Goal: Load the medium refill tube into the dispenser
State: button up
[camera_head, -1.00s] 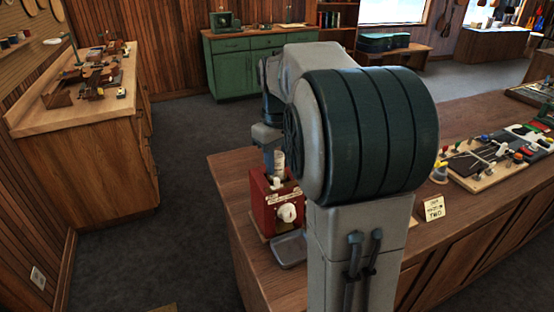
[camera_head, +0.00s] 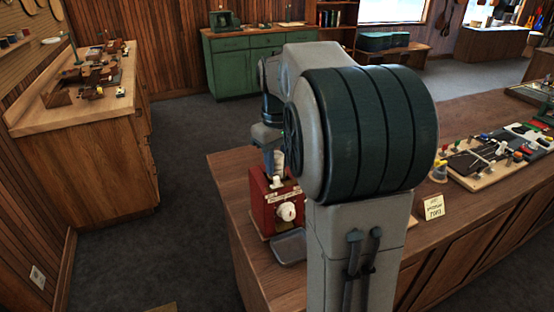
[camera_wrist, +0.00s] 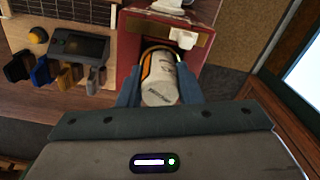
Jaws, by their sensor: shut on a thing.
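The red dispenser (camera_head: 262,207) stands on the wooden counter, with a white knob (camera_head: 287,211) on its front and a grey tray (camera_head: 290,247) before it. My gripper (camera_wrist: 160,92) is shut on a white refill tube (camera_wrist: 160,86) with dark print and an orange band, held between its two blue-grey fingers. In the wrist view the tube's far end is at the dark opening in the top of the dispenser (camera_wrist: 134,65). How deep it sits is hidden. In the head view my gripper (camera_head: 276,168) is right above the dispenser and my arm covers part of the counter.
A small sign card (camera_head: 434,207) and a board with several tools and coloured pieces (camera_head: 490,163) are on the counter at right. The floor at left is clear.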

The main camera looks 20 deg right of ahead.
jog(key=shift+f, duration=0.45)
jog(key=o, duration=0.7)
jog(key=shift+r, duration=0.1)
notch_tip(320, 180, up, 11)
jog(key=p, duration=0.8)
jog(key=shift+p, duration=0.35)
